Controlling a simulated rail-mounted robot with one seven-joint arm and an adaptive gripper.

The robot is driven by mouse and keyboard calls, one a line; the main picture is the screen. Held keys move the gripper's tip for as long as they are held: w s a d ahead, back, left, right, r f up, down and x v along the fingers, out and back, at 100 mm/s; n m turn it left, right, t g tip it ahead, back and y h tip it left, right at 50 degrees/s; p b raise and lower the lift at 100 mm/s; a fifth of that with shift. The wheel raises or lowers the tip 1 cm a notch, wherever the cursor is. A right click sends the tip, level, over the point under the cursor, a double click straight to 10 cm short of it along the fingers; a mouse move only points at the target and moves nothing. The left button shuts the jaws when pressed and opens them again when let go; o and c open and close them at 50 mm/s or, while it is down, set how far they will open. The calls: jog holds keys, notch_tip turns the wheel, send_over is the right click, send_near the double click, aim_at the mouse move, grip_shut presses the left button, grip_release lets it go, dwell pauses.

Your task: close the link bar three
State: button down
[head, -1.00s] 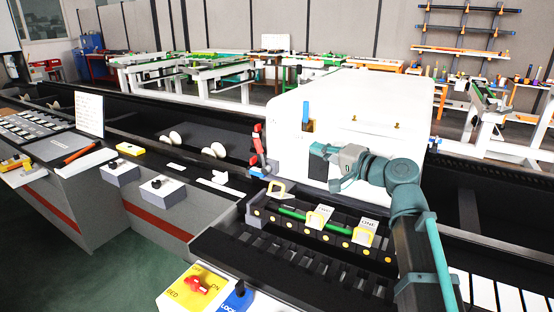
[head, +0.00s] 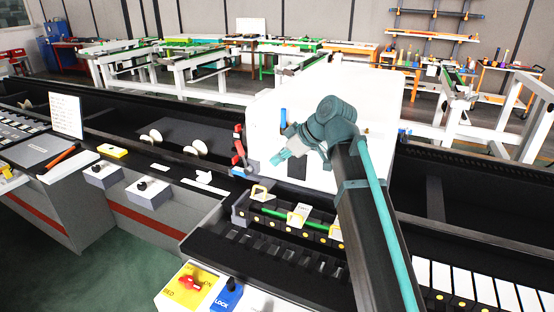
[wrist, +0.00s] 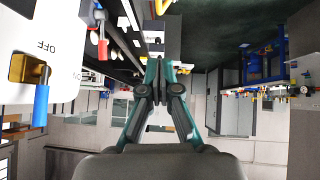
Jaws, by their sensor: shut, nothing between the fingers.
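I cannot read which bar is three. My gripper (head: 275,161) is shut and empty, in front of the white housing, above and apart from the handles.
The white housing (head: 360,95) stands close behind my gripper, with a blue lever (head: 283,118) on its face. A red lever (head: 239,150) stands to its left. A yellow switch box with a red knob (head: 190,283) and a blue lock block (head: 228,294) are in front.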

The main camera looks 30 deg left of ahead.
jog(key=p, duration=0.2)
send_over(264, 188)
notch_tip(264, 188, down, 6)
notch_tip(264, 188, down, 2)
jog(key=shift+s+p, duration=0.1)
jog(key=shift+p, duration=0.45)
jog(key=shift+f, duration=0.75)
